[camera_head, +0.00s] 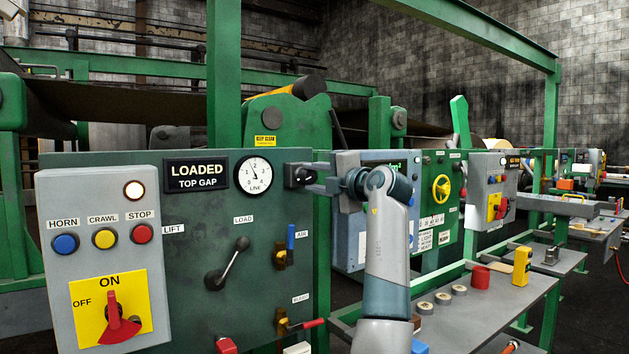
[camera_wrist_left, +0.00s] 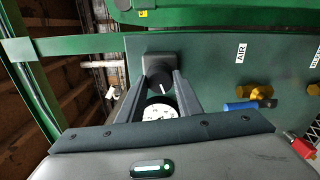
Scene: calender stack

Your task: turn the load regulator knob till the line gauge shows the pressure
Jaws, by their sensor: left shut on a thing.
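The load regulator is a dark grey block with a black knob (camera_head: 303,176) at the right edge of the green panel, right of the line gauge (camera_head: 254,175). The gauge has a white dial; its needle points up and slightly left, near the 2. My left gripper (camera_head: 318,178) reaches the knob from the right and is shut on it. In the left wrist view the two fingers (camera_wrist_left: 162,88) sit on either side of the black knob (camera_wrist_left: 160,79), which has a white mark. Part of the white gauge dial (camera_wrist_left: 160,112) shows between the fingers. My right gripper is not in view.
The panel bears a LOADED sign (camera_head: 196,175), a load lever (camera_head: 228,264) and a blue air valve handle (camera_head: 290,238). A grey switch box (camera_head: 105,260) stands at left. A bench (camera_head: 460,318) with a red cup (camera_head: 480,277) and yellow meter (camera_head: 522,266) lies at right.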

